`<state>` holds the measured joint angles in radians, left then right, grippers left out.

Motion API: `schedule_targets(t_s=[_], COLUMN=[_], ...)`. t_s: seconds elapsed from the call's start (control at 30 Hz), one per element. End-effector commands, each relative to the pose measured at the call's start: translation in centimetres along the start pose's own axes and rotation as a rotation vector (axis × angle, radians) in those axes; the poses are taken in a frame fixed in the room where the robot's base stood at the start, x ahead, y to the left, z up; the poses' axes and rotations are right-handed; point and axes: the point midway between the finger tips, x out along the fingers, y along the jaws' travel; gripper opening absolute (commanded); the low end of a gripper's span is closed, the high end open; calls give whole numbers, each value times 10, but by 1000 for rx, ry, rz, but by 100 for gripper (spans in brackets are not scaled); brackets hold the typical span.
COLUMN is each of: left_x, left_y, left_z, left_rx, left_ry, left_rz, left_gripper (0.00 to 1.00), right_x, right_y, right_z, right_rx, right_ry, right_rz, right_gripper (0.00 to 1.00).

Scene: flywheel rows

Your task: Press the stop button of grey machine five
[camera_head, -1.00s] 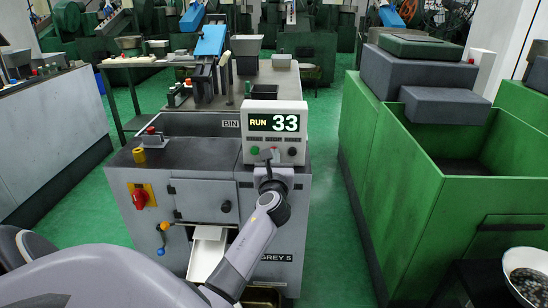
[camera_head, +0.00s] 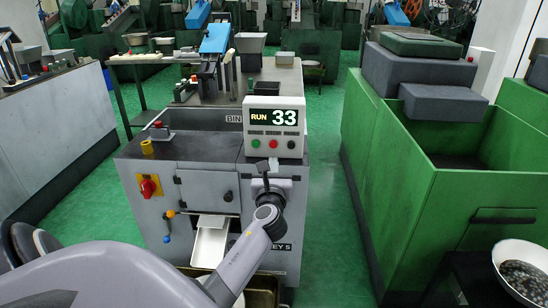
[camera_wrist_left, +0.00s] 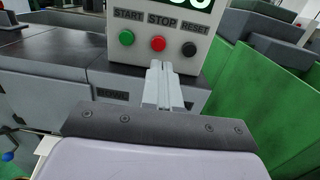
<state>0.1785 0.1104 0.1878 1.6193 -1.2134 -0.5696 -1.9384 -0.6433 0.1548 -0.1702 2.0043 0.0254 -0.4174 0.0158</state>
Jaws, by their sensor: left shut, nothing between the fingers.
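Grey machine five (camera_head: 205,195) stands in front of me, its number label partly hidden by my arm. Its light control box (camera_head: 275,110) shows RUN 33. Below the display are a green start button (camera_head: 255,143), a red stop button (camera_head: 273,143) and a black reset button (camera_head: 291,144). The wrist view also shows the stop button (camera_wrist_left: 158,43) under its STOP label. My left gripper (camera_head: 267,165) is shut and empty, with its fingertips just below the stop button. In the wrist view the fingertips (camera_wrist_left: 160,68) point at the panel, below the red button and apart from it.
The machine also has a red rotary switch on a yellow plate (camera_head: 148,186) and a white chute (camera_head: 209,243). A green bin machine (camera_head: 400,200) stands at the right, with a bowl of dark parts (camera_head: 522,270) near it. Green floor (camera_head: 325,200) lies free between the machines.

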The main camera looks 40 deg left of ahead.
Motion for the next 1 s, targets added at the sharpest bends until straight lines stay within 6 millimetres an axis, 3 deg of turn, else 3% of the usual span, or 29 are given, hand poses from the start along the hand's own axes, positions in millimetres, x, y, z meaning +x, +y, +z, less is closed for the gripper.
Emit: schedule_targets(t_s=[0.2, 0.4, 1.0], left_x=[-41, -61, -65], left_y=[0, -1, -1], left_z=[-1, -1, 0], left_rx=[0, 0, -1], left_ry=[2, 2, 0], left_rz=[-2, -1, 0], left_gripper=[0, 0, 0], right_x=[-1, -1, -1], right_y=[-1, -3, -3], right_z=[-2, -2, -1], right_rx=[4, 12, 9], right_ry=[3, 3, 2], right_rz=[1, 0, -2], right_gripper=[43, 43, 43])
